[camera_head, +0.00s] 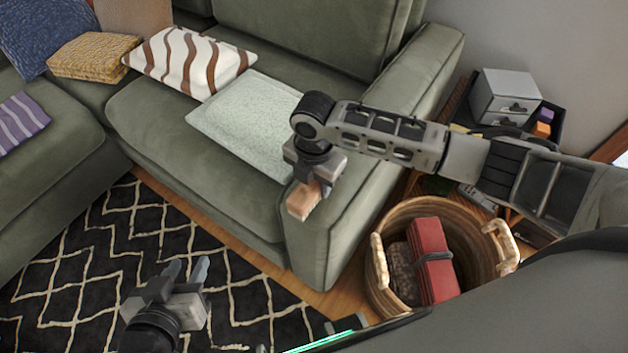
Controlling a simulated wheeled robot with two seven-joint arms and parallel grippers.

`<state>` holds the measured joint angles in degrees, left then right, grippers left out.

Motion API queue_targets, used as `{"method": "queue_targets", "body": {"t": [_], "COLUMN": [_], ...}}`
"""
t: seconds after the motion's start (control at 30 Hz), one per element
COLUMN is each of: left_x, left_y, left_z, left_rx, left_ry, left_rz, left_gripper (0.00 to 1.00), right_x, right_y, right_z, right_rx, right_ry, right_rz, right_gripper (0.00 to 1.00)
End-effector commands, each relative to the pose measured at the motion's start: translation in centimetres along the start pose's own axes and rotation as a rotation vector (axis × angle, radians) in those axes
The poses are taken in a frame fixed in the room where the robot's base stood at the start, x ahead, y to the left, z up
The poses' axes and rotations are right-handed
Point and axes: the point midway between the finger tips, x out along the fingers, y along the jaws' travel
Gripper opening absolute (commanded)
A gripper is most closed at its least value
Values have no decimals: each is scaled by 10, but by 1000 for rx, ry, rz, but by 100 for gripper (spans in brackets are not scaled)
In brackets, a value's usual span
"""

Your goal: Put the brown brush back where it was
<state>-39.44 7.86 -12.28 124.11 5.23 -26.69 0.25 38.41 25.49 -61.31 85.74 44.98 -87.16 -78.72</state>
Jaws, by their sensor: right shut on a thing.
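The brown brush (302,201) shows as a small wooden block under my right gripper (316,178). My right gripper is shut on it, above the front end of the green sofa's right armrest. I cannot tell whether the brush touches the armrest. The upper part of the brush is hidden by the gripper. My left gripper (187,271) is at the lower left, over the patterned rug. Its two fingers are apart with nothing between them.
A wicker basket (384,290) holding a red item (431,260) stands on the floor right of the armrest (362,185). Behind it is a low shelf with a grey drawer box (503,97). Cushions (188,62) lie on the sofa. The rug (110,235) is clear.

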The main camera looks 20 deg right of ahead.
Motion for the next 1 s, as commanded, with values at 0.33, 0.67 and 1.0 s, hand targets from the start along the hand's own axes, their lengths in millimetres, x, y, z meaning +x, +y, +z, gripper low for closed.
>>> {"method": "queue_targets", "body": {"t": [0.33, 0.67, 1.0], "left_x": [0, 0, -4], "left_y": [0, 0, 0], "left_z": [2, 2, -3], "left_rx": [-3, -3, 3], "left_ry": [-4, -4, -8], "left_rz": [-1, -1, -4], "left_gripper": [36, 36, 36], "right_x": [3, 3, -40], "right_y": [0, 0, 1], "right_z": [0, 0, 0], "right_rx": [0, 0, -1], "right_ry": [0, 0, -2], "right_rz": [0, 0, 5], "right_gripper": [16, 62, 62]}}
